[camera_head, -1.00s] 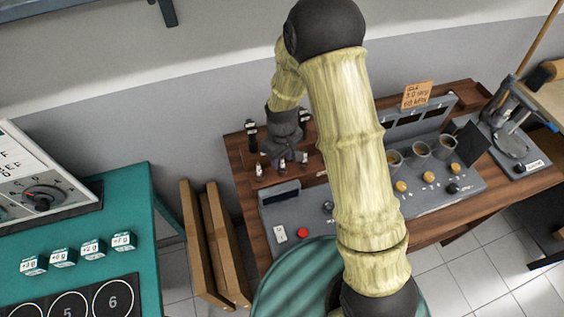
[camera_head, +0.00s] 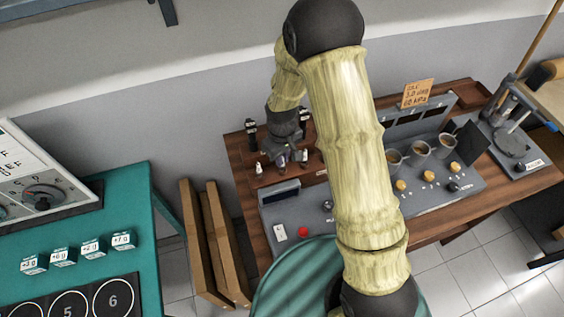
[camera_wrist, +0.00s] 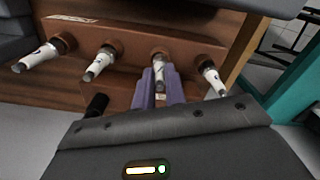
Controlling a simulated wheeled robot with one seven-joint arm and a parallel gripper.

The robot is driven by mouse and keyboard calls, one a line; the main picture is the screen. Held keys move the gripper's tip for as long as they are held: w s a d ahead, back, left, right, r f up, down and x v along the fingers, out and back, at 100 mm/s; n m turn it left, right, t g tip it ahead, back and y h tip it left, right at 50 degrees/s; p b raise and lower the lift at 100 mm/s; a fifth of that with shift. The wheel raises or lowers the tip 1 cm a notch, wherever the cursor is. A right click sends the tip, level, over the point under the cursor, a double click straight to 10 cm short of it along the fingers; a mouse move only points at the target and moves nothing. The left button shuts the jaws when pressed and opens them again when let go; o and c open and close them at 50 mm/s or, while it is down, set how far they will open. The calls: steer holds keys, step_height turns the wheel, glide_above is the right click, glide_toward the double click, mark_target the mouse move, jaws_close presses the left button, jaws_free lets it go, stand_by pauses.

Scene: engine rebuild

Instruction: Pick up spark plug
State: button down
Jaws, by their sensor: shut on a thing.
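Several white spark plugs with dark metal ends stand in a row in a brown wooden rack (camera_wrist: 130,45). My gripper (camera_wrist: 159,76) has its two purple fingers shut on one spark plug (camera_wrist: 158,62), which still sits at the rack. Other spark plugs stand to its left (camera_wrist: 101,62), at far left (camera_wrist: 38,56) and to its right (camera_wrist: 213,81), apart from the fingers. In the head view my gripper (camera_head: 281,160) is at the rack, between a left plug (camera_head: 259,169) and a right plug (camera_head: 303,157); the held plug is mostly hidden there.
A grey control panel (camera_head: 281,198) with a red button (camera_head: 303,231) lies in front of the rack on the brown bench (camera_head: 243,190). Cups (camera_head: 420,147) and a grey press (camera_head: 512,140) stand to the right. A teal table (camera_head: 140,190) is at left.

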steer(key=shift+r, duration=0.15)
step_height(320, 180, up, 10)
steer(key=b, duration=0.3)
stand_by(0.7)
